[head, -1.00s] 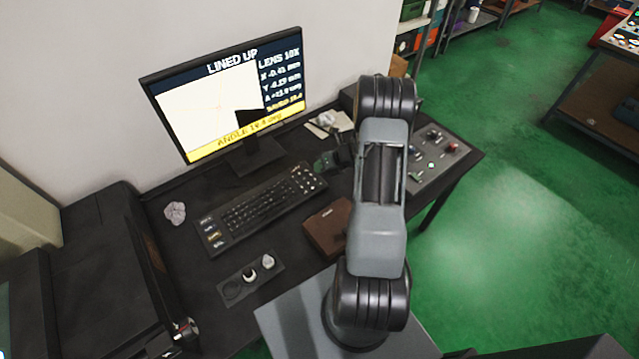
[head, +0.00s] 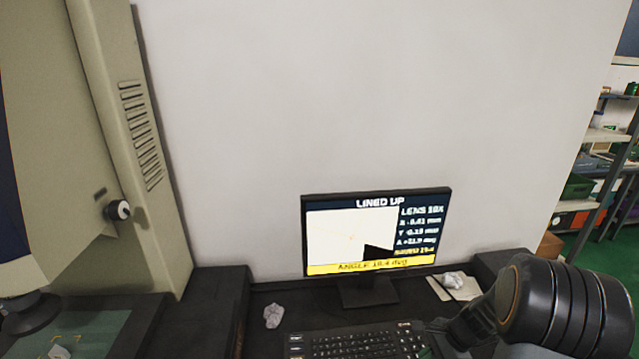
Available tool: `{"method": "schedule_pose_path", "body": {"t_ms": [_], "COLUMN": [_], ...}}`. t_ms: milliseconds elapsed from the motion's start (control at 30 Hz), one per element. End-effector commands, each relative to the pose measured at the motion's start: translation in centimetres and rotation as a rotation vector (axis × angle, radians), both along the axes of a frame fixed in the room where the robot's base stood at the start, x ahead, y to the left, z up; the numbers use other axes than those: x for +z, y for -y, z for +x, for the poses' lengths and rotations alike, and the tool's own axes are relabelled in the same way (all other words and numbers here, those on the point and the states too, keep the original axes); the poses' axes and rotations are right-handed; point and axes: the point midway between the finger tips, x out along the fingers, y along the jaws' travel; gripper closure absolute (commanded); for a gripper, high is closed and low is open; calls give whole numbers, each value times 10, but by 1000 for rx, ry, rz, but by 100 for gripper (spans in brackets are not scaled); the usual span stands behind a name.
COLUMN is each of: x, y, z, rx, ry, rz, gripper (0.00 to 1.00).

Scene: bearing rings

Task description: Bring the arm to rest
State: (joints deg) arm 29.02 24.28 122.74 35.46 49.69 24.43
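My arm (head: 565,305) shows at the lower right of the head view as a dark ribbed joint, cut off by the bottom edge. A dark part at its left end, which looks like my gripper (head: 455,335), is over the right end of the keyboard (head: 360,343). Its fingers are too dark and partly hidden to tell whether they are open or shut. No held object can be made out.
The monitor (head: 378,232) reads "LINED UP" and an angle near 19.4 deg. Shelves (head: 605,135) stand at the far right.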

Motion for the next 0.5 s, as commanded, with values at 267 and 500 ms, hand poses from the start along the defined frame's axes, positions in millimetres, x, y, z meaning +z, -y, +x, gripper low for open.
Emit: {"method": "schedule_pose_path", "body": {"t_ms": [267, 500], "x": [96, 152], "y": [-42, -67], "z": [-54, -86], "rx": [845, 1196], "ry": [249, 398], "rz": [-342, -591], "gripper": [100, 100]}}
